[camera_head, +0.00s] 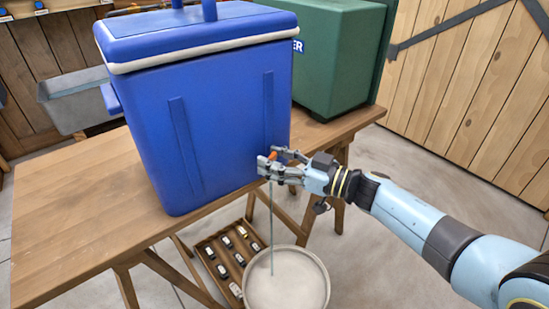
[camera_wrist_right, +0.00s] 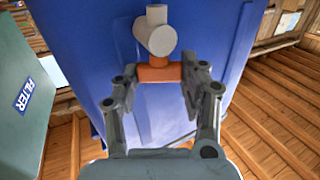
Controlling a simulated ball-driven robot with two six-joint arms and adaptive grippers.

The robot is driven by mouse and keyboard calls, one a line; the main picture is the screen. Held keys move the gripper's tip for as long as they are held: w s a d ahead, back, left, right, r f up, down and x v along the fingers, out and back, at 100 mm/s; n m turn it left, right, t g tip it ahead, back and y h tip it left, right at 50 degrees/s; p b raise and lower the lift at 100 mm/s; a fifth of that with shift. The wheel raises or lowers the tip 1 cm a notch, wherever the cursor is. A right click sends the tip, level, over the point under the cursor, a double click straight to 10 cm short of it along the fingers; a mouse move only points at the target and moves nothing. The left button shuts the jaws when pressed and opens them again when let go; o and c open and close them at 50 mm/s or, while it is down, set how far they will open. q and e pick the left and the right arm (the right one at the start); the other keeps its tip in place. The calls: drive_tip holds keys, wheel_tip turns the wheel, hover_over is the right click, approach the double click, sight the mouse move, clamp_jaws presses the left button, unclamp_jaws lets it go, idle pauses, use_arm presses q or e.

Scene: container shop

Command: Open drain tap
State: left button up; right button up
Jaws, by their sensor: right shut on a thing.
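A blue cooler (camera_head: 215,115) with a lid stands on a wooden table. Its drain tap has a pale grey body (camera_wrist_right: 158,35) and an orange handle (camera_wrist_right: 158,74); the handle also shows at the cooler's lower right in the head view (camera_head: 274,156). My right gripper (camera_head: 268,163) is shut on the orange handle, one finger on each side. A thin pale stream (camera_head: 271,225) runs straight down from the tap area into a round bucket (camera_head: 302,287) on the floor. My left gripper is not in view.
A green box (camera_head: 338,60) stands behind the cooler; its label reads FILTER in the wrist view. A grey tub (camera_head: 75,100) is at the left. A wooden crate of small bottles (camera_head: 208,262) sits beside the bucket.

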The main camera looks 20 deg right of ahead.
drive_tip(key=shift+n+g+y, duration=0.3)
drive_tip(key=shift+g, duration=0.1)
drive_tip(key=o, duration=1.2)
